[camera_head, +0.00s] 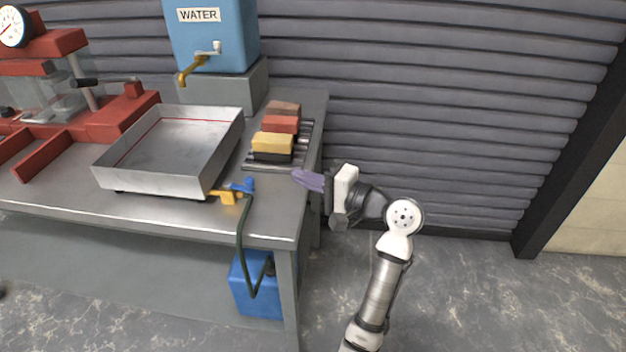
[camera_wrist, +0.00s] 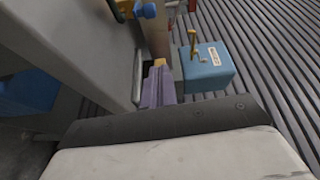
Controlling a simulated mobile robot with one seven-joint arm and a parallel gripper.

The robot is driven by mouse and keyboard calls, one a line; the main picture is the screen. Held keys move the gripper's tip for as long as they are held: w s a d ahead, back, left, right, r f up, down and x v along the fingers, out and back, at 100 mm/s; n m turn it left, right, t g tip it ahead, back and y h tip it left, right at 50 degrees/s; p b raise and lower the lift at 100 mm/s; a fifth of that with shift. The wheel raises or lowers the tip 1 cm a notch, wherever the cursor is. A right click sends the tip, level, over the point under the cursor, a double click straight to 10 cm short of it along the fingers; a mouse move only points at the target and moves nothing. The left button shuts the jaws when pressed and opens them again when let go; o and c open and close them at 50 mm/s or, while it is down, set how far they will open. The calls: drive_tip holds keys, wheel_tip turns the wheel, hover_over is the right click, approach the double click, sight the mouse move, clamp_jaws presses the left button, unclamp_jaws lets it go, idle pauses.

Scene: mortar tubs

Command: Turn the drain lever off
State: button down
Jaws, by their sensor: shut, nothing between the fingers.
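The drain lever (camera_head: 247,185) is a small blue handle on a yellow drain valve (camera_head: 228,197) at the front right corner of a metal tray (camera_head: 168,150). A dark green hose runs down from the valve. In the wrist view the blue lever (camera_wrist: 147,10) shows at the top. My gripper (camera_head: 297,176) has purple fingers, is shut and empty, and is to the right of the lever, apart from it, by the table's right edge. Its fingers also show in the wrist view (camera_wrist: 157,82).
A blue water tank (camera_head: 212,40) stands on a grey block at the back. Coloured bricks (camera_head: 272,143) sit on a rack near the right edge. A red press (camera_head: 70,90) is at left. A blue canister (camera_head: 250,295) stands under the table (camera_head: 150,205). Floor at right is clear.

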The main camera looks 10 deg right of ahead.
drive_tip(key=p+x, duration=0.1)
drive_tip(key=x, duration=0.4)
drive_tip(key=shift+w+a+r, duration=0.1)
drive_tip(key=shift+w+a, duration=0.1)
drive_tip(key=shift+a, duration=0.15)
drive_tip(key=shift+s+a+p, duration=0.45)
drive_tip(key=shift+s+a, duration=0.8)
drive_tip(key=shift+a, duration=0.2)
